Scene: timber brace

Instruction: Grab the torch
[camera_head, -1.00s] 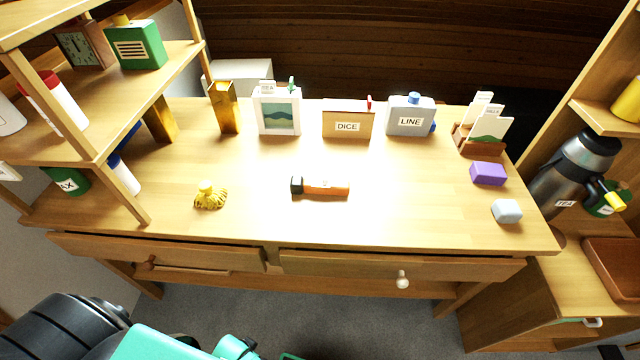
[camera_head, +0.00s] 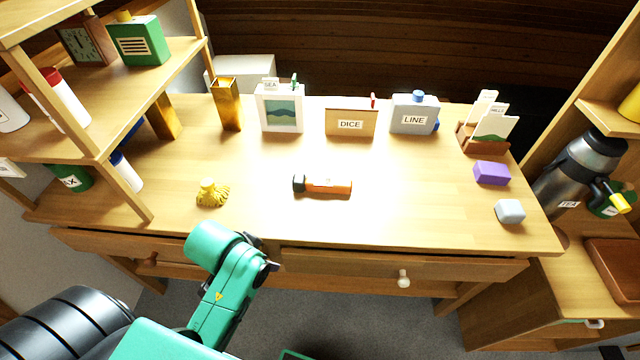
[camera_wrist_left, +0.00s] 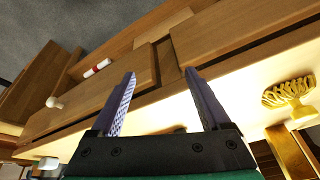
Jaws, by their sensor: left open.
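The torch (camera_head: 322,185), orange with a black head at its left end, lies on its side on the middle of the desk top, towards the front. My left gripper (camera_wrist_left: 160,75) is open, with nothing between its two fingers in the left wrist view. In the head view my left arm stands at the desk's front edge, left of and nearer than the torch, and apart from it. Its fingers are mostly hidden there by the wrist. In the left wrist view I cannot clearly make out the torch. My right gripper is not in view.
A yellow tasselled object (camera_head: 211,193) lies left of the torch. A DICE box (camera_head: 350,118), a LINE container (camera_head: 413,115) and a picture frame (camera_head: 281,109) stand behind. A purple block (camera_head: 491,173) lies right. Desk top around the torch is clear. Drawers (camera_head: 400,265) sit below the front edge.

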